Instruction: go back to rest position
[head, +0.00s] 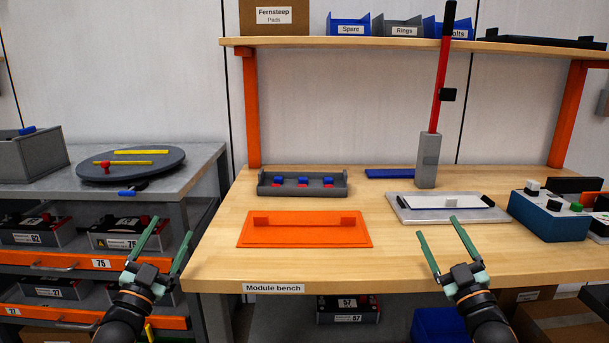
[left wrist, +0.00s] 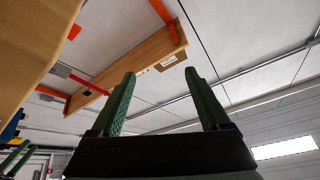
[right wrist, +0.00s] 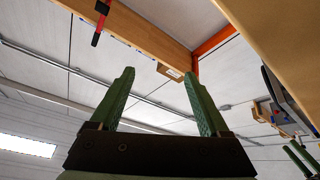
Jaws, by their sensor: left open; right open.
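My left gripper (head: 166,241) is open and empty in the head view, in front of the gap between the grey side bench and the wooden bench. Its two green fingers also stand apart in the left wrist view (left wrist: 158,85), with nothing between them. My right gripper (head: 436,228) is open and empty in the head view, at the front edge of the wooden bench. Its fingers stand apart in the right wrist view (right wrist: 159,85), also with nothing between them. Both wrist views look up towards the wall and the shelf.
The wooden bench (head: 210,250) holds an orange plate (head: 305,237), a grey tray (head: 303,190) with blue and red pieces, a light grey plate (head: 408,211), a red-handled tool in a grey stand (head: 428,160) and a blue box (head: 547,221). A grey round turntable (head: 165,170) is left.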

